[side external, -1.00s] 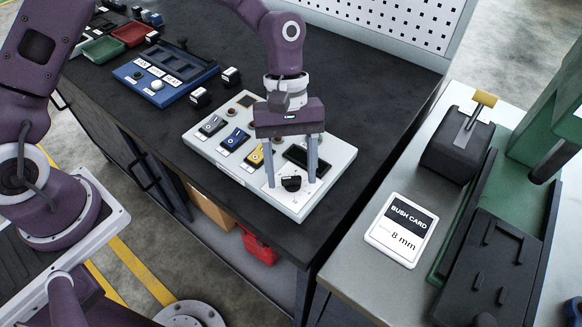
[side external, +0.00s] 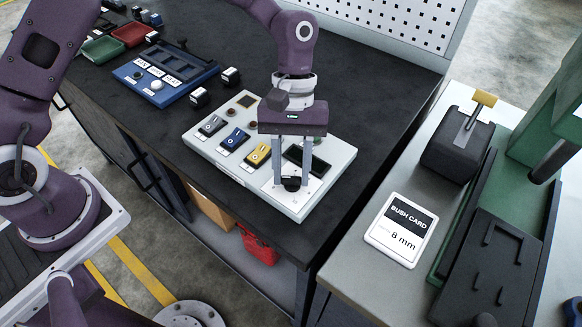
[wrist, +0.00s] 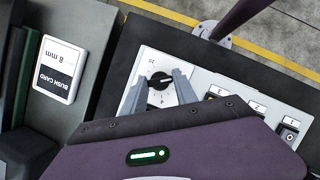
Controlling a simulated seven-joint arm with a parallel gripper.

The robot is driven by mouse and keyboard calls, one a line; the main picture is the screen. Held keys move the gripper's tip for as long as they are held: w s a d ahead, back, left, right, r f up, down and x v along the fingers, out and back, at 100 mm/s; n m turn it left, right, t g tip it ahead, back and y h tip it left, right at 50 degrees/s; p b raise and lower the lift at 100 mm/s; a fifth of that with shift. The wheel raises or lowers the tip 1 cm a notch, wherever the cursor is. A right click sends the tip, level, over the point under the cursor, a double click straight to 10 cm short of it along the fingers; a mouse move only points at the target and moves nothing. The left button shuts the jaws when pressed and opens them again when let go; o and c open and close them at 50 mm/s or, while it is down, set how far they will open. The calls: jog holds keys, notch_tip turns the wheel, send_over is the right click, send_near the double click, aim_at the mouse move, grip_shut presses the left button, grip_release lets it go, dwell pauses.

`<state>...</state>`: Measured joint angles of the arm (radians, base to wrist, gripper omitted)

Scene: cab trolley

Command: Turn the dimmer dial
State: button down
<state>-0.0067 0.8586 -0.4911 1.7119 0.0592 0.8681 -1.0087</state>
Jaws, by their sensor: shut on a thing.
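The dimmer dial (side external: 291,184) is a small black round knob at the near right corner of the pale control panel (side external: 318,194). In the wrist view the dial (wrist: 160,80) has a light pointer line and small printed marks around it. My gripper (side external: 291,181) points down over the panel, with one finger on each side of the dial. In the wrist view the fingertips of my gripper (wrist: 161,83) are closed on the dial. The fingers partly hide the dial's sides.
Grey, blue and yellow rocker switches (side external: 256,155) and a dark display (side external: 318,168) sit on the same panel. A bush card (side external: 397,229) lies on the grey table to the right.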

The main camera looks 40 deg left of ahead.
jog(key=m+y, duration=0.1)
jog(key=m, duration=0.2)
jog(key=m+y, duration=0.1)
jog(key=m, duration=0.2)
jog(key=shift+w+d+g, duration=0.15)
jog(key=shift+d+g, duration=0.05)
jog(key=shift+g, duration=0.1)
jog(key=m+y, duration=0.2)
jog(key=m, duration=0.3)
jog(key=shift+d+m, duration=0.15)
jog(key=shift+m, duration=0.25)
jog(key=m+t+y, duration=0.1)
jog(key=m, duration=0.2)
jog(key=m+t+y, duration=0.1)
jog(key=m, duration=0.2)
jog(key=shift+d, duration=0.15)
jog(key=m+t, duration=0.1)
jog(key=m, duration=0.2)
jog(key=m+t+y, duration=0.1)
jog(key=m, duration=0.2)
jog(key=shift+s, duration=0.2)
jog(key=shift+m, duration=0.3)
jog(key=c, duration=1)
grip_release()
jog(key=shift+o, duration=0.2)
